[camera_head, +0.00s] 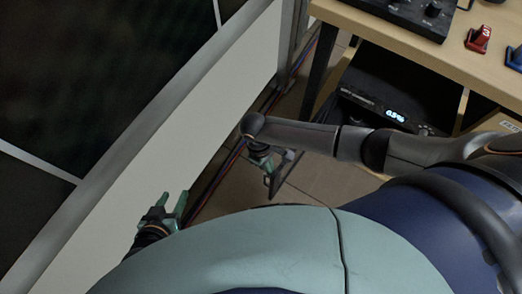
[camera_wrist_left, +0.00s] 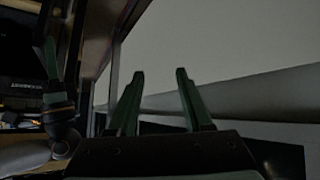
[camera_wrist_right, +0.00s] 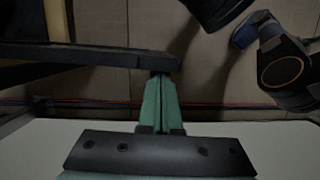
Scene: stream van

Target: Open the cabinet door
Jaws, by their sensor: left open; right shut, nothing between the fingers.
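No door with a visible handle shows, so I cannot tell which surface is the cabinet door. A tall panel with dark panes (camera_head: 90,80) and a grey frame fills the left of the head view, above a plain white lower panel (camera_head: 215,125). My left gripper (camera_head: 172,200) is open and empty beside the white panel; its spread green fingers (camera_wrist_left: 160,85) show in the left wrist view. My right gripper (camera_head: 268,178) points down near the floor, partly hidden by its wrist. Its green fingers (camera_wrist_right: 160,105) are together with nothing between them.
A wooden desk (camera_head: 385,33) at the upper right carries a black control panel (camera_head: 415,12), a red piece (camera_head: 478,39) and a blue piece (camera_head: 514,58). Below it stands a black unit with a lit display (camera_head: 395,114). Cables (camera_head: 215,180) run along the floor.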

